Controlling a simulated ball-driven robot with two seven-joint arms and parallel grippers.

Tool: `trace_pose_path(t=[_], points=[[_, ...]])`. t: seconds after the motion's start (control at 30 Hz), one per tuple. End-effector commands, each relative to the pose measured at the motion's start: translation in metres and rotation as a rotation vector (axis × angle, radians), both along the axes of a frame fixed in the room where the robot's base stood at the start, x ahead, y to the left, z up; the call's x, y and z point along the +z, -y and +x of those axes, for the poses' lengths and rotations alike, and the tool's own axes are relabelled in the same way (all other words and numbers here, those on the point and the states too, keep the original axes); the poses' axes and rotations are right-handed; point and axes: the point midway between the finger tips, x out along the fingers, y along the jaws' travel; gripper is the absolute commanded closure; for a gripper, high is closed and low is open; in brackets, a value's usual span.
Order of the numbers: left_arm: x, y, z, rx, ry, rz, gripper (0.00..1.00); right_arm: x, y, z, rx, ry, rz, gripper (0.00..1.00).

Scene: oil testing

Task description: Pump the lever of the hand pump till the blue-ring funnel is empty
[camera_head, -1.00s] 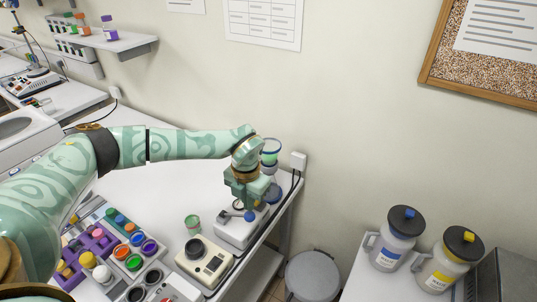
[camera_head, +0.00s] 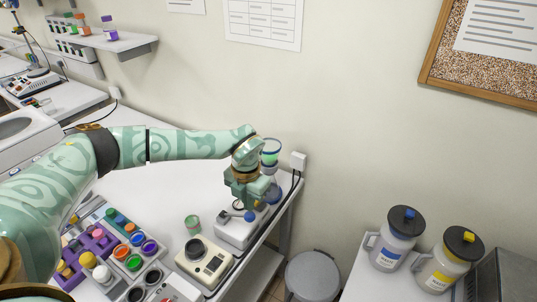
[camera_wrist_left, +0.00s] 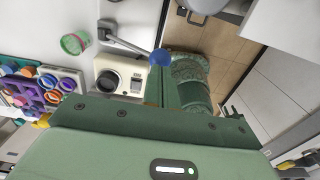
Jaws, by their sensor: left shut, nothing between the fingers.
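The hand pump has a pale base (camera_head: 232,234) near the right end of the white bench. Its lever (camera_wrist_left: 122,36) is a grey bar ending in a blue knob (camera_head: 249,216), which also shows in the left wrist view (camera_wrist_left: 160,57). My left gripper (camera_head: 252,203) is shut and empty just above the knob. In the wrist view its fingers end right by the knob; I cannot tell if they touch it. A clear funnel (camera_head: 270,147) with a blue-green band stands behind my wrist, its lower part hidden. Its liquid level is unclear.
A cream instrument (camera_head: 204,262) and a small green-ringed cup (camera_head: 193,225) stand left of the pump. Coloured jars (camera_head: 133,262) and a purple rack (camera_head: 88,245) lie farther left. A grey bin (camera_head: 313,274) stands on the floor beyond the bench's right edge.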

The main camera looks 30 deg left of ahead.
Motion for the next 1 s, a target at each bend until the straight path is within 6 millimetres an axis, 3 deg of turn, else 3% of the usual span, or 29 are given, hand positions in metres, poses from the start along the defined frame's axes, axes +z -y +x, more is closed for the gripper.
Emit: trace_pose_path(t=[0.47,1.0], points=[[-0.001,0.0,0.0,0.0,0.0,0.0,1.0,-0.001,-0.002,0.0,-0.002,0.0,0.003,0.64],[-0.02,0.0,0.0,0.0,0.0,0.0,1.0,-0.011,-0.003,-0.001,-0.003,-0.003,0.005,0.64]])
